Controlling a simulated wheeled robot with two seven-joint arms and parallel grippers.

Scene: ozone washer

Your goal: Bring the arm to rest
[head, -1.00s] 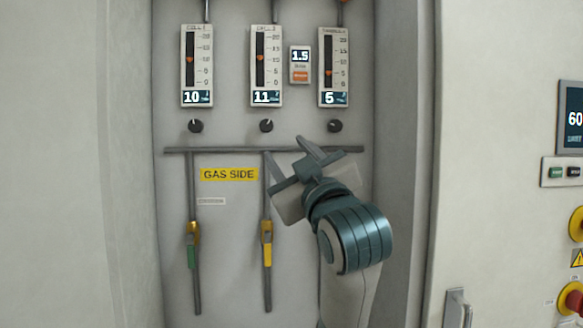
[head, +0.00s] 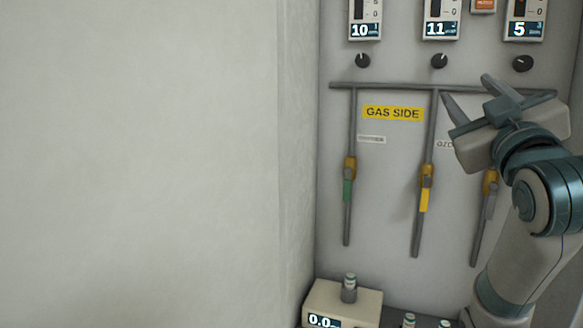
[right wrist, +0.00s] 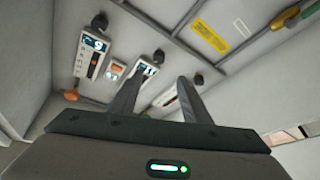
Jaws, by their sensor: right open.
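My right gripper (head: 470,97) is raised in front of the gas panel (head: 385,200), at the right of the head view. Its two fingers are spread apart with nothing between them. In the right wrist view the open fingers (right wrist: 158,98) point toward the panel's flow meters and knobs, with a gap between them and the wall hard to judge. My right arm comes up from the lower right and covers part of the rightmost pipe. My left gripper is in no view.
Black knobs (head: 439,61) sit under the flow meters (head: 442,20). Valves with a green handle (head: 348,190) and a yellow handle (head: 424,201) hang on pipes below the GAS SIDE label (head: 392,113). A box with a 0.0 display (head: 342,301) stands below. A blank wall (head: 140,160) fills the left.

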